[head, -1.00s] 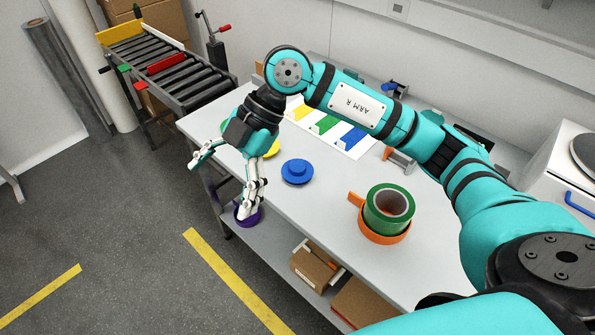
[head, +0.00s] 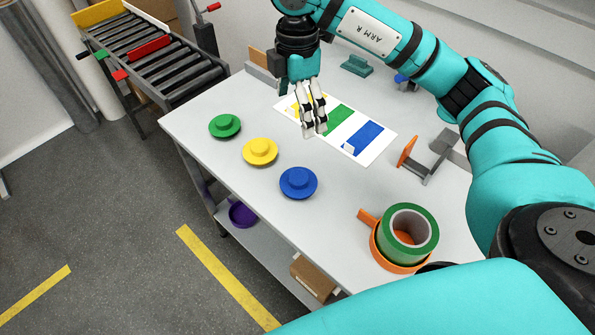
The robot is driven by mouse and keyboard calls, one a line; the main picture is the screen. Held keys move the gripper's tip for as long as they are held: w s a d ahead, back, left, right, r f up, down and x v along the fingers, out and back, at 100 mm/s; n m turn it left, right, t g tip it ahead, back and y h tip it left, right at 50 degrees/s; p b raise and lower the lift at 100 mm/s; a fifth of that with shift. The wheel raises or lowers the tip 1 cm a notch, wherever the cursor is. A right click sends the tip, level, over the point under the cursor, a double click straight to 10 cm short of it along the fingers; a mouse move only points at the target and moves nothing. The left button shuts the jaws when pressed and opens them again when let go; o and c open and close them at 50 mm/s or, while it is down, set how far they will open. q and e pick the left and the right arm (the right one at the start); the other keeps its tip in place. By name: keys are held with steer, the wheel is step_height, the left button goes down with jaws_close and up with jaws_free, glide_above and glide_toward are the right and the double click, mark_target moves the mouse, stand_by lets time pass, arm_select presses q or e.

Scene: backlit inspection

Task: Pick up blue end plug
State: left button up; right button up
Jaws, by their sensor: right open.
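The blue end plug (head: 298,183) is a round flanged disc with a raised knob. It lies on the grey table (head: 235,165) near its front edge, right of the yellow plug (head: 260,151) and the green plug (head: 225,125). My right gripper (head: 315,133) points down above the sheet with coloured stripes, behind and apart from the blue plug. Its fingers look close together in this view, with nothing seen between them. My left gripper is not in view.
The striped sheet (head: 372,147) has yellow, green and blue bands. An orange holder with a green tape roll (head: 427,225) stands at the right, near an orange clamp (head: 405,151). A purple dish (head: 242,214) is on the lower shelf. A roller conveyor (head: 165,68) stands at the back left.

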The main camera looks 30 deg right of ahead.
step_height(320, 180, down, 2)
steer(key=b, duration=0.6)
glide_above(298, 177)
step_height(298, 177, down, 5)
step_height(298, 177, down, 11)
steer(key=shift+r+p, duration=0.1)
steer(key=shift+p, duration=0.8)
step_height(298, 177, down, 5)
steer(key=shift+r+p, duration=0.1)
steer(key=shift+p, duration=0.7)
steer(key=shift+f, duration=0.4)
steer(key=shift+c, duration=0.3)
steer(key=c, duration=0.8)
steer(key=shift+o, duration=0.2)
steer(key=shift+r, duration=0.1)
